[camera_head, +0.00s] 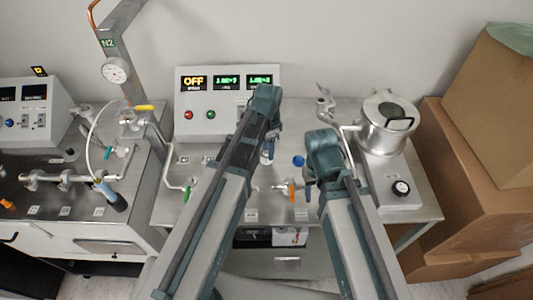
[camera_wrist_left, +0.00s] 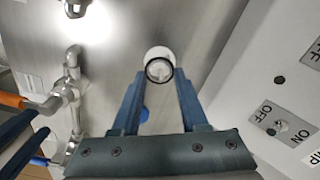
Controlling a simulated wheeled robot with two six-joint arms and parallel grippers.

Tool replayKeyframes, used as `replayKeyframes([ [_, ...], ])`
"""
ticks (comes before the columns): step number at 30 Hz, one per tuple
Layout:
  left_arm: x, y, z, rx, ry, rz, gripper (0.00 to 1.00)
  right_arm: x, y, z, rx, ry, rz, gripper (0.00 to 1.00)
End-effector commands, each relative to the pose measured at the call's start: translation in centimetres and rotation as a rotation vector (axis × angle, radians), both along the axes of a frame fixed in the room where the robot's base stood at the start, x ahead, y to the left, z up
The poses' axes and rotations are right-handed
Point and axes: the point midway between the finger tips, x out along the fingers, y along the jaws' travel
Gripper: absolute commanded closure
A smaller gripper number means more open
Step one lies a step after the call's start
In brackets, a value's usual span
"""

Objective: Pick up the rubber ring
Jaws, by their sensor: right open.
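The rubber ring (camera_wrist_left: 160,69) is a small dark ring on a round white piece in the left wrist view. My left gripper (camera_wrist_left: 160,76) is open, its two fingers on either side of the ring with the tips near its edges; I cannot tell whether they touch it. In the head view my left gripper (camera_head: 268,150) points down over the middle bench in front of the control box, with the ring too small to make out. My right gripper (camera_head: 315,188) is open and low over the bench to the right, partly hidden by its own wrist.
The control box (camera_head: 228,120) with lit displays stands behind the left gripper. A blue cap (camera_head: 298,161) and an orange-handled valve (camera_head: 291,190) lie between the arms. A metal pot (camera_head: 388,122) stands at right, with cardboard boxes (camera_head: 480,185) beyond. A green-handled valve (camera_head: 188,192) is at left.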

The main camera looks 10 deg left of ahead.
Motion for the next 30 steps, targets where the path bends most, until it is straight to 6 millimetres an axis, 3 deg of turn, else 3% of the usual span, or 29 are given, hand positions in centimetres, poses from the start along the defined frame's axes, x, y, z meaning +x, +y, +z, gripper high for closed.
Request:
replayKeyframes([
  [1, 0.0, 0.0, 0.0, 0.0, 0.0, 0.0, 0.71, 0.0, 0.0, 0.0, 0.0, 0.0, 0.0, 0.5],
  [6, 0.0, 0.0, 0.0, 0.0, 0.0, 0.0, 0.98, 0.0, 0.0, 0.0, 0.0, 0.0, 0.0, 0.5],
  [19, 0.0, 0.0, 1.0, 0.0, 0.0, 0.0, 0.98, 0.0, 0.0, 1.0, 0.0, 0.0, 0.0, 0.5],
  [30, 0.0, 0.0, 5.9, 0.0, 0.0, 0.0, 0.98, 0.0, 0.0, 5.9, 0.0, 0.0, 0.002, 0.5],
])
